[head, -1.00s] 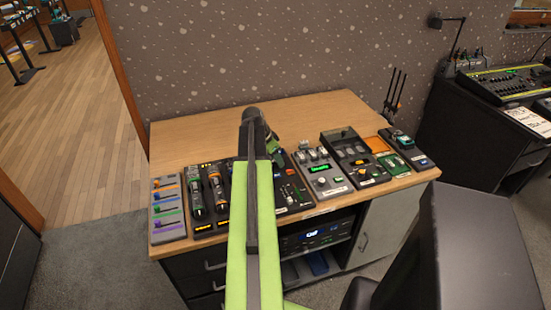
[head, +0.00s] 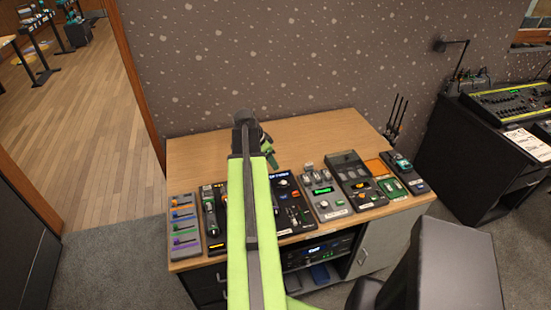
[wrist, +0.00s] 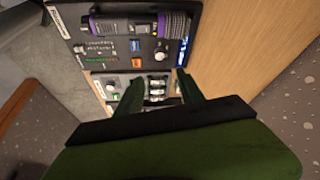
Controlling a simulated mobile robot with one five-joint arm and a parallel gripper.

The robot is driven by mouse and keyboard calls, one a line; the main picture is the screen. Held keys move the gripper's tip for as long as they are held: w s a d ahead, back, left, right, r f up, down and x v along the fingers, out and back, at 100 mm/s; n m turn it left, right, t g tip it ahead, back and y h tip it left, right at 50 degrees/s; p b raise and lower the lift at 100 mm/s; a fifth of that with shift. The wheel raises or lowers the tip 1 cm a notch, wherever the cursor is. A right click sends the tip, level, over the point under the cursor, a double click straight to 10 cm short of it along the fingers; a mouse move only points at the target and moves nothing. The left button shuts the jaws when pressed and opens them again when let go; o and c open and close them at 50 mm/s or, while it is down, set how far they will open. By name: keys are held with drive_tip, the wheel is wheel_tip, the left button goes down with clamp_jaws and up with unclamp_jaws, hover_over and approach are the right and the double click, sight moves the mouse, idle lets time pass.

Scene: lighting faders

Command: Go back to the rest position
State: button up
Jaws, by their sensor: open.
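My green arm (head: 250,220) reaches forward over the wooden desk (head: 195,150) in the head view. My gripper (head: 268,145) is at its far end, above the desk behind the row of control units, and is partly hidden by the arm. In the wrist view the two dark green fingers of my gripper (wrist: 160,92) stand apart with nothing held between them. Beyond them is a dark panel (wrist: 120,45) with a purple-ended device, and another panel (wrist: 105,88) with silver knobs. No object marks the rest position.
A fader unit (head: 185,226) with coloured sliders is at the desk's left end. A unit with a green display (head: 327,198) and several others stand rightward. A dark console desk (head: 470,150) is at right. Wood floor (head: 95,130) is open at left.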

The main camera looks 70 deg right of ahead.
drive_tip(key=shift+v, duration=0.75)
